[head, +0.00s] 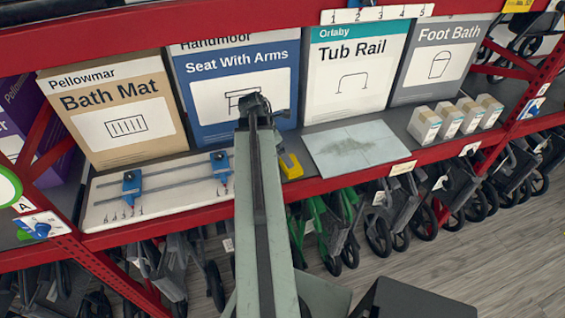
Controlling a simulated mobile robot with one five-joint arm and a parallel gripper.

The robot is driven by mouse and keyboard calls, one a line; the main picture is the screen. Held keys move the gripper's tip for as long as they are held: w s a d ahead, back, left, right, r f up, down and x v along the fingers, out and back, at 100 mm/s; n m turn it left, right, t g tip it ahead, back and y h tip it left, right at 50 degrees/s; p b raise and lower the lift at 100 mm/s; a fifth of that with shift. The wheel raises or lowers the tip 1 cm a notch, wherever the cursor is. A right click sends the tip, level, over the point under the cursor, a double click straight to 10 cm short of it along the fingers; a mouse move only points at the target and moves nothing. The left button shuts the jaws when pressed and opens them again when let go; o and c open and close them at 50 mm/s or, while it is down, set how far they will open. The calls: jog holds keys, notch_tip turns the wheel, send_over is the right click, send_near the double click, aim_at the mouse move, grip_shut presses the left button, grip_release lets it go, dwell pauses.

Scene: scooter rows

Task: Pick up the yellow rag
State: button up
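A small yellow object (291,168) lies near the front edge of the shelf, just right of my arm. It is the only yellow thing on this shelf's surface, with a dark patch at its side. It looks blocky, and I cannot tell whether it is a rag. My arm reaches up the middle of the head view and may hide part of it. The dark end of my arm, with my gripper (256,104), is in front of the Seat With Arms box, beyond and left of the yellow object. Its fingers are not clear, so its opening cannot be told.
A flat grey-green sheet (355,147) lies right of the yellow object. A white board with rods and blue clamps (165,186) lies left. Large boxes, including Tub Rail (352,75), stand behind. Small cartons (448,122) stand at right.

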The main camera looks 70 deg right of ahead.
jog(key=shift+b+x, duration=1.15)
jog(key=shift+s+f, duration=0.1)
jog(key=shift+f, duration=0.2)
jog(key=shift+r, duration=0.1)
jog(key=b+x, duration=0.5)
jog(key=shift+f, duration=0.25)
jog(key=shift+s+r, duration=0.1)
jog(key=shift+r, duration=0.1)
jog(key=c, duration=1.1)
notch_tip(320, 180, up, 10)
jog(key=p, duration=1)
